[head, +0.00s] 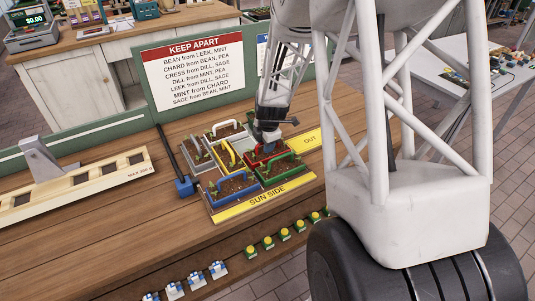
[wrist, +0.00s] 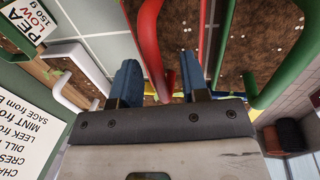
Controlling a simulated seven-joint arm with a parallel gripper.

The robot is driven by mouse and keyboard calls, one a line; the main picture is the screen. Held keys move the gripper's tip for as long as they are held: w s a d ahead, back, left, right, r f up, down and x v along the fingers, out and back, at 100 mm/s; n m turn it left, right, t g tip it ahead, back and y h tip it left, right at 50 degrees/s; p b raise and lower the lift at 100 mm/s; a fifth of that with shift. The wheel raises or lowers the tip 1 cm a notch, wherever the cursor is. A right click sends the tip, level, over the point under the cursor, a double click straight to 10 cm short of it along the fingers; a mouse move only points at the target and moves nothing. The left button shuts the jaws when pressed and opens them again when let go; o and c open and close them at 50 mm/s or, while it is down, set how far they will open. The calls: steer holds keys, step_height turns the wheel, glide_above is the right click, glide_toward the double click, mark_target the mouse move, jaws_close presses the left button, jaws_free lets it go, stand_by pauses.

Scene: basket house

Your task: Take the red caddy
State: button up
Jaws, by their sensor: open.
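The red caddy (head: 256,160) sits among the other soil-filled caddies on the bench, partly hidden under my gripper (head: 268,140) in the head view. In the wrist view its red handle (wrist: 150,45) runs down between the two blue fingers of my gripper (wrist: 160,82). The fingers are apart, and the handle appears closer to the left one. I cannot tell whether the fingertips are level with the handle or above it. No caddy is lifted.
A green caddy (head: 284,168) stands close beside the red one, with yellow (head: 229,152), blue (head: 216,194) and white-handled (head: 227,125) caddies around. A KEEP APART sign (head: 195,70) stands behind.

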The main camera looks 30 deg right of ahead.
stand_by(0.3)
jaws_close()
steer(key=shift+r, duration=0.1)
stand_by(0.4)
steer(key=shift+r, duration=4.95)
